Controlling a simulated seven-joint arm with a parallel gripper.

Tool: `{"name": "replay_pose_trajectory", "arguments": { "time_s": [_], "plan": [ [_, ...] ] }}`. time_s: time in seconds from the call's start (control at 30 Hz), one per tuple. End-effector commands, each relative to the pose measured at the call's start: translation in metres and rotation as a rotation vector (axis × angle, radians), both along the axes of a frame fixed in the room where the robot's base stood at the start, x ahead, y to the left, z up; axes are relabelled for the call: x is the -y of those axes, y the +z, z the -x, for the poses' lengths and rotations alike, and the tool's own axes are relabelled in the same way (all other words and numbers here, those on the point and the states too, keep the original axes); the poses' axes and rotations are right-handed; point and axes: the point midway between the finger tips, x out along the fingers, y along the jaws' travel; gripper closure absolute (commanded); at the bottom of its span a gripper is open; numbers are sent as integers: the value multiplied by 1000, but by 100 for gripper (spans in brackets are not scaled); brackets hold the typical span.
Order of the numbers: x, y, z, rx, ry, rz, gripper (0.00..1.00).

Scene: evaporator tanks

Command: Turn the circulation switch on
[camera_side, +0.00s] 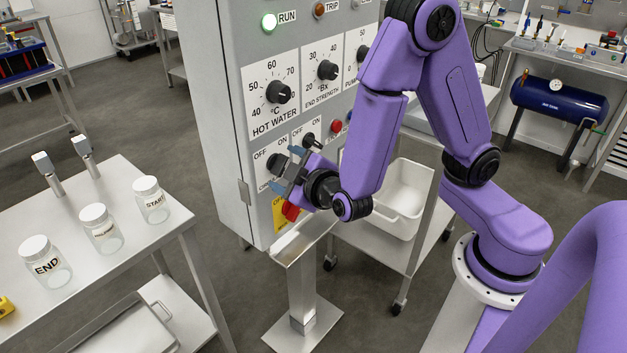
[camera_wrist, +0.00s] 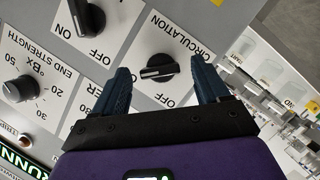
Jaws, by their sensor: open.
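The circulation switch (camera_wrist: 158,68) is a dark round knob with a pale pointer mark, beside the label CIRCULATION in the wrist view. My gripper (camera_wrist: 165,85) is open, with one blue finger on each side of the knob and a visible gap to it. In the side view my gripper (camera_side: 286,172) is close to the lower left part of the grey control cabinet (camera_side: 213,130). The switch there (camera_side: 274,163) is partly hidden by my fingers. I cannot tell how deep the fingers are around it.
Another switch (camera_wrist: 88,17) sits close beside it, with a hot water dial (camera_side: 279,92) and an end strength dial (camera_side: 327,70) above. A green RUN lamp (camera_side: 269,22) is lit. A steel table (camera_side: 120,178) with labelled jars stands left.

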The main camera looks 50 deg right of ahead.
Motion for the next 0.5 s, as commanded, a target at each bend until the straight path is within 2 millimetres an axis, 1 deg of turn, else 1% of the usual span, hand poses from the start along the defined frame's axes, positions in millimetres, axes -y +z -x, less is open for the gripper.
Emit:
{"name": "replay_pose_trajectory", "arguments": {
  "time_s": [0.3,0.5],
  "plan": [
    [-16,15,51,1,7,-2,26],
    [-24,24,80,0,8,-2,26]
  ]
}}
